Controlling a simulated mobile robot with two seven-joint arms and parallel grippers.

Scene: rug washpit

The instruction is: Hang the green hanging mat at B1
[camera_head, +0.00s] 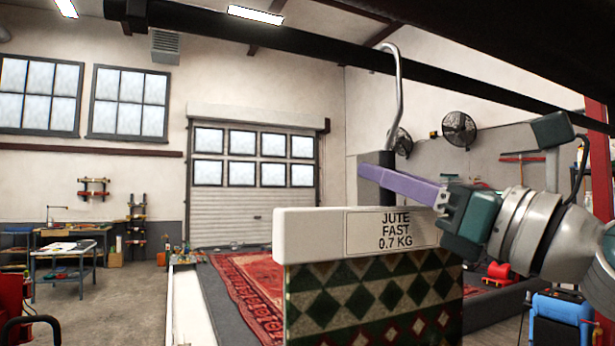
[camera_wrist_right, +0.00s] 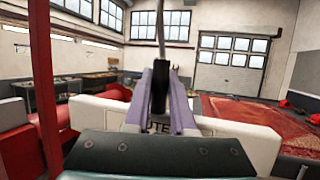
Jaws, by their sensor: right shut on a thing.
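The green hanging mat (camera_head: 375,300), with dark green, cream and red diamonds, hangs upright from a white header bar (camera_head: 310,235) labelled "JUTE FAST 0.7 KG". A black grip (camera_head: 388,165) rises from the bar and ends in a silver hook (camera_head: 399,95). My right gripper (camera_head: 385,183), with purple fingers, is shut on the black grip. In the right wrist view the fingers (camera_wrist_right: 160,100) close around it above the bar. The hook's curve overlaps a black overhead rail (camera_head: 300,42); I cannot tell whether they touch. No B1 marking is readable. My left gripper is out of view.
A red patterned rug (camera_head: 245,295) lies on the floor behind the mat. A worktable (camera_head: 68,255) stands at the far left, with a shutter door (camera_head: 252,215) at the back. A red post (camera_head: 596,160) rises at the right.

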